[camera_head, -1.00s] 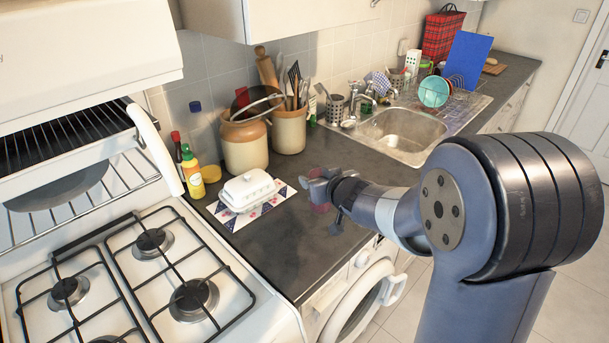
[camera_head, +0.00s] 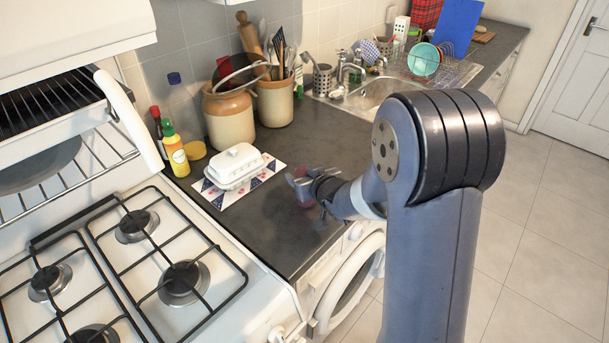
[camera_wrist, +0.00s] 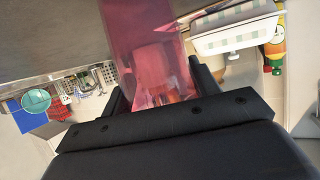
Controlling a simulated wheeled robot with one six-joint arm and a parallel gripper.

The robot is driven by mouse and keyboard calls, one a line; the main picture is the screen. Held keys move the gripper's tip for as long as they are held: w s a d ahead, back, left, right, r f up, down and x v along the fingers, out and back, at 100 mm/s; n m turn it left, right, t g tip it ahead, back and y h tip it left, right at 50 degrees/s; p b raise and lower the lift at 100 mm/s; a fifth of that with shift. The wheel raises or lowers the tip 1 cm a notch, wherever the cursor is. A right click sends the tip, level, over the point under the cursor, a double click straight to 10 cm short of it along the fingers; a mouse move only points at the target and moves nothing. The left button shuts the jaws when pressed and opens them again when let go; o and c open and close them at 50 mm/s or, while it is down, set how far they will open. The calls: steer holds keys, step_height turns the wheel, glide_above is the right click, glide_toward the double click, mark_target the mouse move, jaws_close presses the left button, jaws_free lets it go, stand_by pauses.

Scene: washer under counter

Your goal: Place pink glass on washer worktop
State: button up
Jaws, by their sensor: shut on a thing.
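The pink glass (camera_wrist: 150,55) is see-through and fills the middle of the wrist view, between my gripper's two fingers. My gripper (camera_head: 304,184) is shut on it. In the head view the pink glass (camera_head: 304,194) is small and partly hidden by the fingers. The gripper holds it over the front part of the dark washer worktop (camera_head: 285,232). I cannot tell whether its base touches the surface. The washer (camera_head: 350,280) with its round door stands below the worktop.
A white butter dish (camera_head: 234,165) sits on a patterned mat (camera_head: 225,199) left of the gripper. Behind stand two crocks (camera_head: 229,115), and bottles (camera_head: 174,150) are at the left. The gas hob (camera_head: 130,260) is at the front left. Bare worktop lies around the gripper.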

steer(key=shift+f, duration=0.15)
steer(key=o, duration=1.1)
steer(key=shift+s+d+r, duration=0.1)
steer(key=shift+r, duration=0.15)
steer(key=v, duration=1.1)
steer(key=shift+s+r, duration=0.25)
steer(key=shift+s, duration=0.1)
